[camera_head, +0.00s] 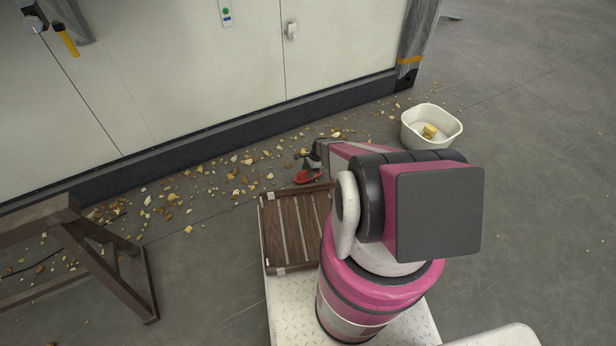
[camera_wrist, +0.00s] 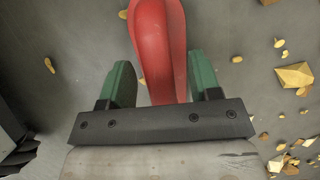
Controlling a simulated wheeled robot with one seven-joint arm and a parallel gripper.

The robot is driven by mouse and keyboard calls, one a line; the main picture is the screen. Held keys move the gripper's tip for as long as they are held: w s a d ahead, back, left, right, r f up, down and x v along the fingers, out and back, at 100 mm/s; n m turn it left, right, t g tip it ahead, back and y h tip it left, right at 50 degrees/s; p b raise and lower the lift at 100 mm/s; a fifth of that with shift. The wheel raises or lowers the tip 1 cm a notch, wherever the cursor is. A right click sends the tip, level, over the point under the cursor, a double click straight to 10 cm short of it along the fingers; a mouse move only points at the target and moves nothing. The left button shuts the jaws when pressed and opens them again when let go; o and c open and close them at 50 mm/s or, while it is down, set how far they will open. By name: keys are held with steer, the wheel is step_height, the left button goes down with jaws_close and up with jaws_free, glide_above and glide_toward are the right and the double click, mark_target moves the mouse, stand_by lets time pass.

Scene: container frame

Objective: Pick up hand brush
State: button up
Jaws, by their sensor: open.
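The hand brush (camera_wrist: 158,45) shows in the wrist view as a red, rounded handle running from the top edge down between my fingers; no bristles show. My gripper (camera_wrist: 161,70) has its two green fingers apart, one on each side of the red handle. A gap shows to the left of the handle; the right finger is closer to it, and I cannot tell whether it touches. In the head view, a small red part of the brush (camera_head: 307,177) shows at my gripper (camera_head: 309,162), near the far edge of the slatted wooden rack. My arm hides part of this area.
Many yellowish chunks (camera_head: 230,172) litter the floor along the white wall panels (camera_head: 190,70). A white tub (camera_head: 431,127) holding a yellow piece stands to the right. The brown slatted rack (camera_head: 283,228) lies before my arm. A wooden trestle (camera_head: 90,250) stands at left.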

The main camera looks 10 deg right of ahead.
steer(key=shift+a+f, duration=0.15)
steer(key=shift+f, duration=0.2)
steer(key=c, duration=1.1)
steer(key=shift+o, duration=0.2)
steer(key=shift+r, duration=0.1)
steer(key=shift+s+r, duration=0.1)
steer(key=shift+r, duration=1)
steer(key=shift+s+r, duration=0.25)
steer(key=shift+r, duration=0.4)
steer(key=shift+s+r, duration=0.2)
steer(key=shift+r, duration=0.4)
steer(key=s+d+r, duration=0.1)
steer(key=s+r, duration=0.5)
steer(key=s, duration=0.4)
steer(key=shift+s+d, duration=0.15)
steer(key=shift+s, duration=0.15)
